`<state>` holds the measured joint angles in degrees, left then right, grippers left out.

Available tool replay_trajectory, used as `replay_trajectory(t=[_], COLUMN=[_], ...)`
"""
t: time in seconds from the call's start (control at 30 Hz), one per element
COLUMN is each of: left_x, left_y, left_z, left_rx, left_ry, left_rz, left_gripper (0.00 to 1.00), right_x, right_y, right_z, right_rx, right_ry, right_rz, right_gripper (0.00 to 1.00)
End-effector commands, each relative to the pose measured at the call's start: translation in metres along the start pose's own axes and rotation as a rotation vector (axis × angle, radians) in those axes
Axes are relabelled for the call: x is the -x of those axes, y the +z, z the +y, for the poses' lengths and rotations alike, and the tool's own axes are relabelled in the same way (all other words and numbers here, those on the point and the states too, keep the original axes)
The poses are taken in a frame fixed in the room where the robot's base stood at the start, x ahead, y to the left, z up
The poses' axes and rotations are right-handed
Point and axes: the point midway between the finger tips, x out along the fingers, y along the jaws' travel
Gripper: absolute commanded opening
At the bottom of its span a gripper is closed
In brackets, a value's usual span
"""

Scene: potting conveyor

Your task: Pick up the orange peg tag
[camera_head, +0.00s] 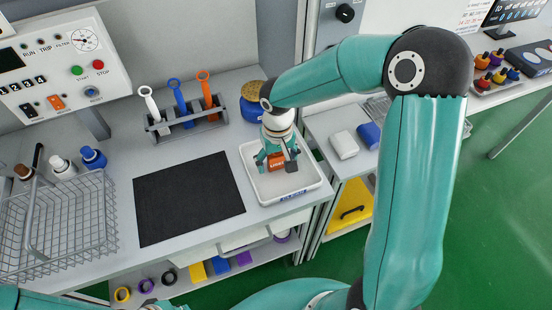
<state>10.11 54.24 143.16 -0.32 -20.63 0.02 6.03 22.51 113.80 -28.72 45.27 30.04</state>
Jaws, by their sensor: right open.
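The orange peg tag (277,165) with dark marks on it is in the white tray (310,184), in the camera_head view. My right gripper (276,156) points down over the tray, with its fingers spread around the tag. The gripper is open, and part of the tag is hidden by it. I cannot tell whether the fingers touch the tag. My left gripper is not in view.
A black mat (189,198) lies left of the tray. Behind stand a grey rack (187,122) with white, blue and orange tools and a blue pot (251,108). A wire basket (60,232) is at left. White and blue blocks (344,144) lie to the right.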

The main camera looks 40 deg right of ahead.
Motion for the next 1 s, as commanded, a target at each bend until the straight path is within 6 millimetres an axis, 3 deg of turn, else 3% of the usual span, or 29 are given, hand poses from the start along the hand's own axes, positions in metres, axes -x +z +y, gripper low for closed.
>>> replay_trajectory(t=[0.23,0.6,1.0], left_x=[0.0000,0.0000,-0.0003], left_y=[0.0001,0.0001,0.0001], left_z=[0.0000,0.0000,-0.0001], left_rx=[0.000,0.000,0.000], left_ry=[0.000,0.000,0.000], left_rz=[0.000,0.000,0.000], left_gripper=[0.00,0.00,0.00], right_x=[-0.0022,-0.0018,0.0046], right_y=[-0.0001,-0.0002,-0.0007], right_z=[-0.0001,-0.0002,-0.0003], right_rx=[-0.001,-0.001,-0.001], right_ry=[-0.001,-0.001,0.000], right_rz=[0.001,0.001,0.002], right_gripper=[0.81,0.22,0.22])
